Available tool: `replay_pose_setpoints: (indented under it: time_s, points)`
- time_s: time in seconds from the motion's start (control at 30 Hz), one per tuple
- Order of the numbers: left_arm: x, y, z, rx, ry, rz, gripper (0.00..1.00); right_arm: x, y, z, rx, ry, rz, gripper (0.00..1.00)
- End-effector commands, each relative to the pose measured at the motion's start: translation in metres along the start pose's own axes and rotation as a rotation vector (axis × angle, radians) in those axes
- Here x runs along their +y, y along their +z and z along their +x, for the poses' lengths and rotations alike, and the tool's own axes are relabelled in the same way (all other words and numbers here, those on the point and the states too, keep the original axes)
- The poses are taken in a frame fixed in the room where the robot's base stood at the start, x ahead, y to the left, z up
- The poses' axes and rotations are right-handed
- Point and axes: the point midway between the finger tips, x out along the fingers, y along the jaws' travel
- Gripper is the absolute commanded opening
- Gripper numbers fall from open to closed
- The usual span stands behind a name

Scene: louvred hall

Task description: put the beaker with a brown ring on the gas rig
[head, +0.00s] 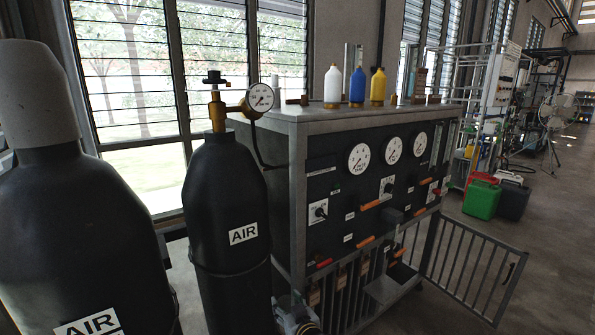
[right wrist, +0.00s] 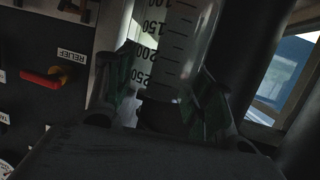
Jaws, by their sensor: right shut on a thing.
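The gas rig (head: 355,190) is a grey cabinet with a black front panel, dials and orange-handled valves, right of centre in the head view. My right gripper (head: 300,318) shows at the bottom edge of the head view, low in front of the rig. In the right wrist view, its two green-padded fingers (right wrist: 163,95) are shut on a clear beaker (right wrist: 177,40) with black graduation marks. No brown ring can be made out on the visible part of the beaker. My left gripper is not in view.
Two black air cylinders (head: 228,200) stand left of the rig. White, blue and yellow bottles (head: 357,88) stand on the rig's top, with clear surface at its front left. An open barred gate (head: 470,270) juts out at lower right. Green and black cans (head: 481,198) stand on the floor.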

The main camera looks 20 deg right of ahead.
Motion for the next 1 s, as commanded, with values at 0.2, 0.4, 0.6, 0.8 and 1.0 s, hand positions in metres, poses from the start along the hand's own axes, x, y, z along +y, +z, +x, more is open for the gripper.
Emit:
replay_pose_setpoints:
  time_s: [0.2, 0.4, 0.6, 0.8, 1.0]
  points:
    - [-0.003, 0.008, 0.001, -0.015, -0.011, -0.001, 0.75, 0.0, -0.021, -0.006, 0.001, 0.0, 0.0, 0.09]
    - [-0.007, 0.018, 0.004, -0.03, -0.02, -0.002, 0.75, 0.0, -0.036, -0.011, 0.001, 0.0, 0.0, 0.09]
    - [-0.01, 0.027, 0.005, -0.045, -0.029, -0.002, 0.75, 0.0, -0.052, -0.016, 0.001, 0.0, 0.0, 0.09]
    - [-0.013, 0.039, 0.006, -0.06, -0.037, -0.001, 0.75, 0.0, -0.067, -0.021, 0.001, 0.0, 0.0, 0.09]
    - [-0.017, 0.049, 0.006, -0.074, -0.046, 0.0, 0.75, 0.0, -0.082, -0.025, 0.001, 0.0, 0.0, 0.09]
